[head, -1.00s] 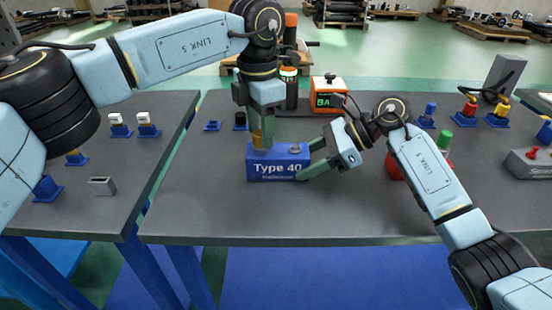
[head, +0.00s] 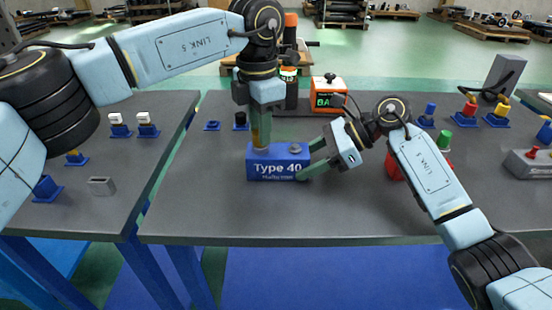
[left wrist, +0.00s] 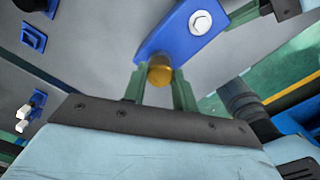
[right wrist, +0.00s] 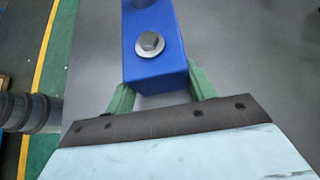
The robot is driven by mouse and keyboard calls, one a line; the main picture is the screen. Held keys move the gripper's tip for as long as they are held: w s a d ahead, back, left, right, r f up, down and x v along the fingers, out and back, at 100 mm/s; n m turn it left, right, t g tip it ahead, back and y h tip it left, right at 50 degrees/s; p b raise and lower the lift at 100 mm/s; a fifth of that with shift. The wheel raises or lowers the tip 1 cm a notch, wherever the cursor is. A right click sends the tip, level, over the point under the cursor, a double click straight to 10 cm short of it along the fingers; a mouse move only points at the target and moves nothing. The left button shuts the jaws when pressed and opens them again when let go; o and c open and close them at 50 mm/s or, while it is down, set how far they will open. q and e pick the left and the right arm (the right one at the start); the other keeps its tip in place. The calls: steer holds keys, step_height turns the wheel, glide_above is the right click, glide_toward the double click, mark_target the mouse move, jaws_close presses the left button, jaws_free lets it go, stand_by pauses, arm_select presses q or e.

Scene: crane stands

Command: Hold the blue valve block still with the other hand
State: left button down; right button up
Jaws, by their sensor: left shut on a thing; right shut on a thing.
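The blue valve block (head: 277,171), lettered "Type 40", sits on the grey table. My left gripper (head: 259,140) points straight down over its left part and is shut on a brass-coloured fitting (left wrist: 160,70) at the top of the block. My right gripper (head: 312,161) is shut on the right end of the block, a green finger on each side. The right wrist view shows the block (right wrist: 154,45) between the fingers, with a bolt head and washer (right wrist: 150,43) on top. The bolt also shows in the left wrist view (left wrist: 200,22).
An orange box with a display (head: 327,96) stands behind the block. Red and green parts (head: 443,139) are partly behind my right arm. Blue-based fittings (head: 496,119) stand at the right. The table front (head: 220,215) is clear.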

arm_select(q)
steer(key=shift+r, duration=0.1)
steer(key=n, duration=0.4)
steer(key=shift+n, duration=0.4)
steer(key=shift+r+n, duration=0.1)
steer(key=shift+n, duration=0.2)
steer(key=n, duration=0.4)
arm_select(e)
steer(key=shift+f, duration=0.1)
arm_select(q)
steer(key=shift+r, duration=1.95)
arm_select(e)
steer(key=o, duration=1.2)
steer(key=shift+o, duration=0.2)
